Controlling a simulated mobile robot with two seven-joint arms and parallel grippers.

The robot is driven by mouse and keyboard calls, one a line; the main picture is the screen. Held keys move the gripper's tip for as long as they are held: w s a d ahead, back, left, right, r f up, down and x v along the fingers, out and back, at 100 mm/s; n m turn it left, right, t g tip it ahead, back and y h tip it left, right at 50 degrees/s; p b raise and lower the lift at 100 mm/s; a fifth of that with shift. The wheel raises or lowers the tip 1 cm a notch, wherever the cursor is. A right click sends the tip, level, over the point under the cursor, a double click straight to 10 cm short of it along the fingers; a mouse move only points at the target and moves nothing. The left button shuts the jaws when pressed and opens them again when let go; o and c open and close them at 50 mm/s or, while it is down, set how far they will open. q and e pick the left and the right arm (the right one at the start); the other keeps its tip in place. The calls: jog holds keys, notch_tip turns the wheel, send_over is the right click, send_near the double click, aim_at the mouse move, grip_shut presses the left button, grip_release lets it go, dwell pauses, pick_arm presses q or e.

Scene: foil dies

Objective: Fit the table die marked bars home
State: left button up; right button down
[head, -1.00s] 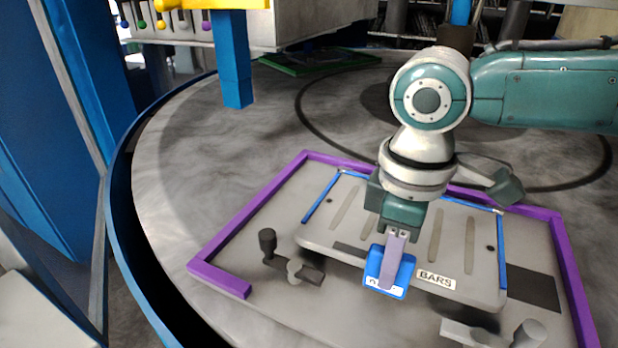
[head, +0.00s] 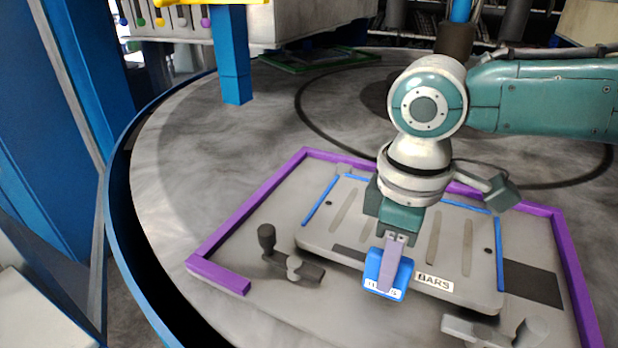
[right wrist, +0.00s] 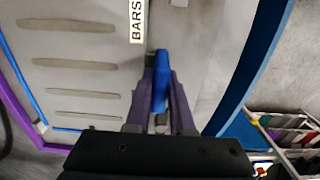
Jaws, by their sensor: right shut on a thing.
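The die marked BARS is a grey slotted plate (head: 455,225) with blue edging. It lies at a slight angle within the purple-edged bed (head: 230,215), and its label (head: 434,282) is on the near edge. My right gripper (head: 388,270) is shut on the blue handle (head: 372,268) at that near edge, and its fingers partly cover the handle's label. In the right wrist view the two fingers pinch the blue handle (right wrist: 161,80) beside the plate (right wrist: 85,60). My right wrist hides the plate's far middle. I cannot tell whether the plate touches the bed. My left gripper is not in view.
A dark lever clamp (head: 290,266) stands left of the plate, and another clamp (head: 500,332) stands at the near right. A dark rectangle (head: 533,284) marks the bed at right. A green-edged frame (head: 318,60) lies far back. The round table is clear at left.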

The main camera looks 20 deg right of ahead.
jog(key=shift+w+f+b, duration=0.1)
jog(key=shift+f+b, duration=0.35)
jog(key=shift+f, duration=0.45)
jog(key=c, duration=1)
grip_release()
jog(key=shift+r, duration=0.1)
jog(key=o, duration=0.3)
notch_tip(320, 180, up, 10)
jog(key=shift+f, duration=0.1)
